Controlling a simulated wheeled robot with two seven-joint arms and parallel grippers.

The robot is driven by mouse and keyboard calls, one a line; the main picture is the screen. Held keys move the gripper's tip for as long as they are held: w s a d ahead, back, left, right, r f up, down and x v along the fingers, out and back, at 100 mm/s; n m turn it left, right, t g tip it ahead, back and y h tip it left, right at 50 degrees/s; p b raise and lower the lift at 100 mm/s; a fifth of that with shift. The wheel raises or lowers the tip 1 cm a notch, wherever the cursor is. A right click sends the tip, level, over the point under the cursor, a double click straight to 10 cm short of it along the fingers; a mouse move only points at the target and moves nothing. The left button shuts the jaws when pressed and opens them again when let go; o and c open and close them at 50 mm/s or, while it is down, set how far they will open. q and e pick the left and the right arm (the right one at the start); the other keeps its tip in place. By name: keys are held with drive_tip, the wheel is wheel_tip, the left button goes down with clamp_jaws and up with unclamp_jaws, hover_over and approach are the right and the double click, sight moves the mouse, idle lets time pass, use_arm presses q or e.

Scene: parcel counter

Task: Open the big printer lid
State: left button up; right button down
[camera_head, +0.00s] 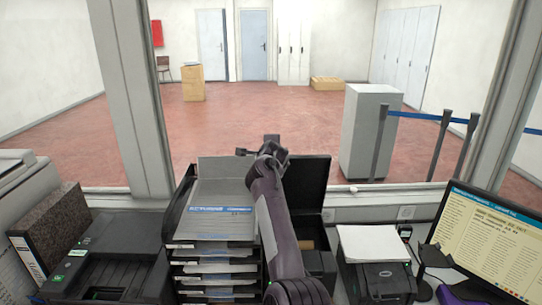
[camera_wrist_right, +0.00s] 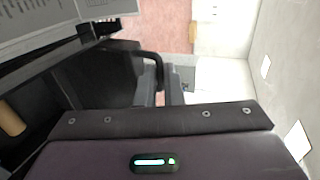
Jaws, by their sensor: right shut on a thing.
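My left gripper is out of view.
A stack of paper trays (camera_head: 215,232) stands left of the arm. A black device (camera_head: 115,255) and a binder (camera_head: 50,230) are further left. A smaller printer (camera_head: 385,280) with paper and a monitor (camera_head: 490,235) are on the right. A window frame rises behind the counter.

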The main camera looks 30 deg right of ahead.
drive_tip(key=shift+w+r, duration=0.15)
drive_tip(key=shift+r, duration=0.2)
drive_tip(key=c, duration=1.8)
unclamp_jaws()
drive_tip(key=shift+r, duration=0.1)
drive_tip(key=shift+c, duration=0.2)
drive_tip(key=shift+o, duration=1.4)
drive_tip(key=shift+s, duration=0.2)
drive_tip(key=shift+a, duration=0.1)
drive_tip(key=b+v, duration=0.2)
drive_tip(key=v, duration=0.6)
